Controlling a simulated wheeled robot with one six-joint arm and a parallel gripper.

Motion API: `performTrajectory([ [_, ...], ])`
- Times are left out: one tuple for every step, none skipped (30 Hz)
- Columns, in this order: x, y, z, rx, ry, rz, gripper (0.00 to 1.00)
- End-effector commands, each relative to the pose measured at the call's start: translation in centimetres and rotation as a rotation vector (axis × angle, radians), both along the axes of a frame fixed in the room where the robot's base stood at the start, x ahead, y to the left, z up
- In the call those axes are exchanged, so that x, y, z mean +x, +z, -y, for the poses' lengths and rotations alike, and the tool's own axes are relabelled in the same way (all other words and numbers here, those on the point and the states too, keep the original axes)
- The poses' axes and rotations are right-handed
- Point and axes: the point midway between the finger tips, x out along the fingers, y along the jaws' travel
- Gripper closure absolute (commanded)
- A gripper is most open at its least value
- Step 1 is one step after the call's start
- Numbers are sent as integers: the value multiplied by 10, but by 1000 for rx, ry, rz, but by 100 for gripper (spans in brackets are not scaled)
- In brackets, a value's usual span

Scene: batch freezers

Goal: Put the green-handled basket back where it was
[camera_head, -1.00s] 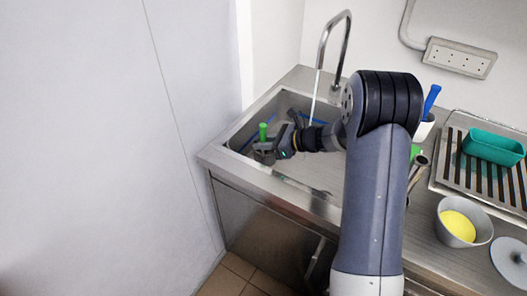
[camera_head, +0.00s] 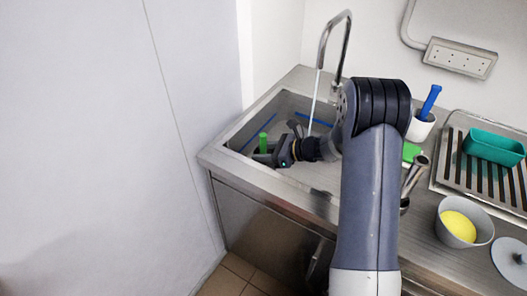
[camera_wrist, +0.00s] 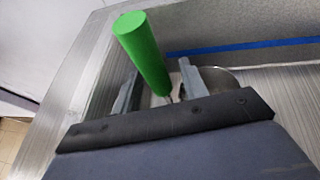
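The green handle (camera_head: 263,142) stands nearly upright in the left part of the sink. In the wrist view the green handle (camera_wrist: 146,55) leans a little and rises between my two fingers. A grey rounded part (camera_wrist: 224,77), perhaps the basket, shows behind the right finger; the rest is hidden. My gripper (camera_head: 270,157) is low inside the sink, at the handle. In the wrist view my gripper (camera_wrist: 158,88) has its fingers apart on either side of the handle, with a gap visible on the right side.
The tap (camera_head: 325,50) arches over the sink (camera_head: 240,124), with a thin stream falling near my arm. Blue strips (camera_head: 318,122) mark the sink walls. To the right are a white cup (camera_head: 420,127) with a blue-handled tool, a teal tub (camera_head: 494,147) and a bowl (camera_head: 462,207) holding something yellow.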

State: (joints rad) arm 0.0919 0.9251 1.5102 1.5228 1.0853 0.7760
Motion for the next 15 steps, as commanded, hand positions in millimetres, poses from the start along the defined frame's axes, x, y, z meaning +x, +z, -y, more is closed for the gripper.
performTrajectory([
  [0, 0, 0, 0, 0, 0, 59],
  [0, 0, 0, 0, 0, 0, 59],
  [0, 0, 0, 0, 0, 0, 59],
  [0, 0, 0, 0, 0, 0, 59],
  [0, 1, 0, 0, 0, 0, 59],
  [0, 2, 0, 0, 0, 0, 59],
  [0, 3, 0, 0, 0, 0, 59],
  [0, 5, 0, 0, 0, 0, 59],
  [0, 6, 2, 0, -1, 0, 59],
  [-2, 6, 7, 0, -3, 1, 59],
  [-3, 7, 11, -1, -3, 1, 59],
  [-6, 10, 18, 0, -4, 1, 59],
  [-8, 13, 23, 1, -5, 1, 59],
  [-11, 15, 29, -1, -5, 2, 59],
  [-13, 19, 37, 0, -6, 3, 59],
])
